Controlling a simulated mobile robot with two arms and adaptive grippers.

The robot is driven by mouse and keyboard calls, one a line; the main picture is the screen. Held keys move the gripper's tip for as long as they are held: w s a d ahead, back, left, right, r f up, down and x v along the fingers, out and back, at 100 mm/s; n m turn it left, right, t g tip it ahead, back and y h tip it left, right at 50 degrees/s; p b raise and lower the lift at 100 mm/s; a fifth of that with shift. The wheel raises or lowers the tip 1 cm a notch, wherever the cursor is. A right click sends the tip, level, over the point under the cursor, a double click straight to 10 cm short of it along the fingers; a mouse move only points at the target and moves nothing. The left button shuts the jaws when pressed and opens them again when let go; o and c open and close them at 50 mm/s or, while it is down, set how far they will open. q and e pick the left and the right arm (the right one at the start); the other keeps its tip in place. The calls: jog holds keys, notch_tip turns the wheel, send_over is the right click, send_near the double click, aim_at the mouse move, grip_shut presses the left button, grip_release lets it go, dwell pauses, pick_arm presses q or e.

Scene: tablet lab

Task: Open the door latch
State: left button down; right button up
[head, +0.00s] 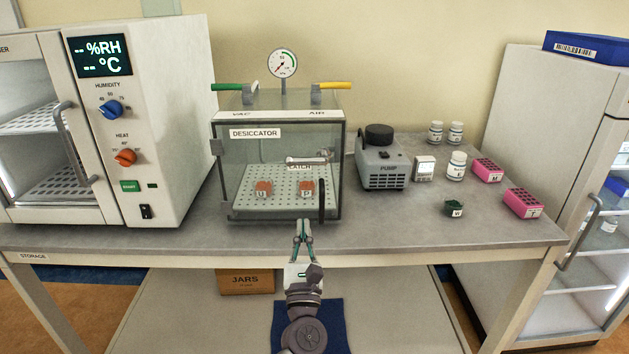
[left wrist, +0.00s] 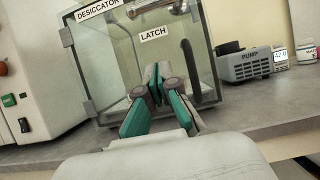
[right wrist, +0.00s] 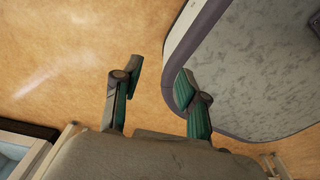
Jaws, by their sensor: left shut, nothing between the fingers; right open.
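The desiccator (head: 281,160) is a clear box on the bench, with a door facing me. Its latch is a metal bar (head: 306,160) lying level above the LATCH label; the bar also shows in the left wrist view (left wrist: 150,8). A dark upright handle (head: 322,201) is on the door's right side; it also shows in the left wrist view (left wrist: 189,62). My left gripper (head: 303,226) is shut and empty, in front of the door, below the latch. It also shows in the left wrist view (left wrist: 157,82). My right gripper (right wrist: 160,85) is open and empty above the floor.
Inside the desiccator are two small orange blocks (head: 264,188) on a perforated shelf. The pump (head: 382,168) stands close to its right, with bottles and pink racks (head: 523,203) beyond. A humidity chamber (head: 150,120) stands left. The bench front (head: 420,245) is mostly clear.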

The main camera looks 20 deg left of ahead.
pick_arm(q)
jog(key=shift+s+a, duration=0.1)
pick_arm(e)
jog(key=shift+s+a, duration=0.15)
pick_arm(q)
jog(key=p+x, duration=0.3)
jog(key=x, duration=0.7)
jog(key=shift+w+r, duration=0.25)
jog(key=shift+r, duration=0.05)
jog(key=shift+s+r+p, duration=0.2)
jog(key=shift+r+p, duration=0.4)
jog(key=shift+s+r+p, duration=0.2)
jog(key=shift+r+p, duration=0.4)
jog(key=shift+r, duration=0.05)
jog(key=shift+s+r, duration=0.25)
jog(key=shift+r, duration=0.25)
jog(key=shift+f, duration=0.1)
pick_arm(e)
notch_tip(320, 180, up, 6)
jog(key=shift+f, duration=0.1)
pick_arm(q)
jog(key=shift+w, duration=0.1)
